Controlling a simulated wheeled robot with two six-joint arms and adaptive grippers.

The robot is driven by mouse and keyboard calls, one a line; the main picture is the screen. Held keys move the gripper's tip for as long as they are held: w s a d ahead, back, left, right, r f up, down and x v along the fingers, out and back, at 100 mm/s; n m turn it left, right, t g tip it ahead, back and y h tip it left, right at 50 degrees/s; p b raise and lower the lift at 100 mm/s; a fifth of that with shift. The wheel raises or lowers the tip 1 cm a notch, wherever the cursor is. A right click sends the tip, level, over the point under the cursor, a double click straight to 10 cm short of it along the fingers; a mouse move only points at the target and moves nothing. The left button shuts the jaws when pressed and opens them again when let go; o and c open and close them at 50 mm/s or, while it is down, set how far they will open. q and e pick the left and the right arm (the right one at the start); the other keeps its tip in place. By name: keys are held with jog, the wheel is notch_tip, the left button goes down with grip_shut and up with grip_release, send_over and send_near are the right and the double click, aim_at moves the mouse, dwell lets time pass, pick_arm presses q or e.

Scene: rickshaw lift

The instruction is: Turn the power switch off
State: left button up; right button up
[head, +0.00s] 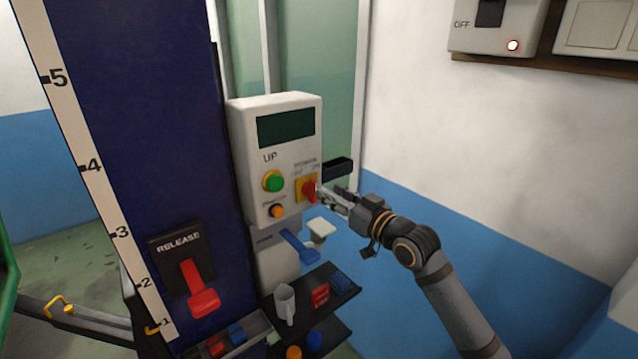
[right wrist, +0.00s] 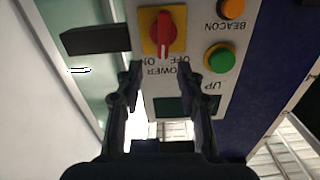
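The power switch (head: 309,190) is a red rotary knob on a yellow plate, at the right side of a white control box (head: 248,140). In the right wrist view the power switch (right wrist: 164,32) appears upside down, its ridge roughly vertical; I cannot tell surely whether it points to OFF or ON. My right gripper (head: 326,196) is just right of the knob in the head view. In the right wrist view my right gripper (right wrist: 158,76) has its fingers spread with nothing between them, and the knob lies beyond the fingertips. My left gripper is not in view.
A green button (head: 273,181) and an orange beacon button (head: 277,211) sit left of the knob. A black bar (head: 337,168) sticks out right of the box. A red release lever (head: 199,288) is left.

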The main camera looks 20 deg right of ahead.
aim_at(316, 184)
jog(key=p+x, duration=0.1)
jog(key=x, duration=0.4)
jog(key=shift+a+r+p, duration=0.2)
jog(key=shift+a+p, duration=0.05)
jog(key=shift+p, duration=0.15)
jog(key=shift+w+a+f, duration=0.1)
jog(key=shift+w+f, duration=0.05)
jog(key=shift+w, duration=0.25)
jog(key=shift+s, duration=0.15)
grip_shut()
